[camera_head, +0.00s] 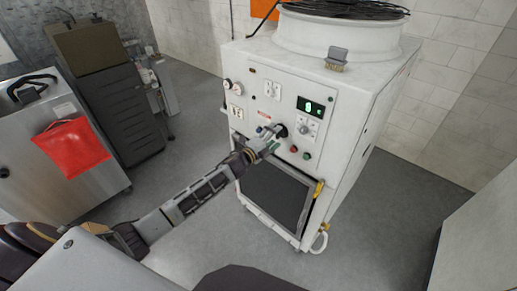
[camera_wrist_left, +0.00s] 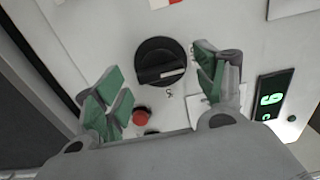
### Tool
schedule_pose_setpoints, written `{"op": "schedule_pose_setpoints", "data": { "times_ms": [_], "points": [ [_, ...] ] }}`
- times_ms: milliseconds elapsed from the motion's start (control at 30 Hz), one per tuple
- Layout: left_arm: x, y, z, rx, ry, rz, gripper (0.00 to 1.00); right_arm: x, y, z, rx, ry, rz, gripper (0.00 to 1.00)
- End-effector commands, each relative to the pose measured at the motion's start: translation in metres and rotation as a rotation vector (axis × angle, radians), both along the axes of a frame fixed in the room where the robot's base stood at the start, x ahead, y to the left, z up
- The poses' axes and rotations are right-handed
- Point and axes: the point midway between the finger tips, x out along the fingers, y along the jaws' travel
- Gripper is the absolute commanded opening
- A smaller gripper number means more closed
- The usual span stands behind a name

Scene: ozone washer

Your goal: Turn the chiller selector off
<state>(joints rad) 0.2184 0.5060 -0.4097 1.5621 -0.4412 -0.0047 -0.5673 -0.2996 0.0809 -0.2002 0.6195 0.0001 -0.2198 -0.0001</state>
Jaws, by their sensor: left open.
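The chiller (camera_head: 300,95) is a white cabinet with a control panel on its front. The selector, a round black knob (camera_wrist_left: 160,62), sits on the panel in the left wrist view, with a pale mark on its bar. In the head view the knob (camera_head: 282,130) shows just past the fingertips. My left gripper (camera_head: 270,138) reaches the panel from the left. In the left wrist view the gripper (camera_wrist_left: 160,82) is open, with a green-padded finger on each side of the knob and visible gaps between. My right gripper is not in view.
A green-lit display (camera_head: 311,106) is above right of the knob. A red button (camera_wrist_left: 142,116) is close to the left finger in the wrist view. A dark grille (camera_head: 275,195) fills the cabinet's lower front.

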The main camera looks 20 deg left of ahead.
Motion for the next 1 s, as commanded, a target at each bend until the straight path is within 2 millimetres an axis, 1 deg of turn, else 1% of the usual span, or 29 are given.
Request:
{"op": "schedule_pose_setpoints", "data": {
  "times_ms": [400,1000],
  "points": [
    [-0.033,0.011,-0.001,0.0,0.002,-0.001,0.71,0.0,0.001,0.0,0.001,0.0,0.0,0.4],
    [-0.077,0.027,-0.001,0.0,0.002,0.0,0.71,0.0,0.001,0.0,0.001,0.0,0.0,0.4]
  ]
}}
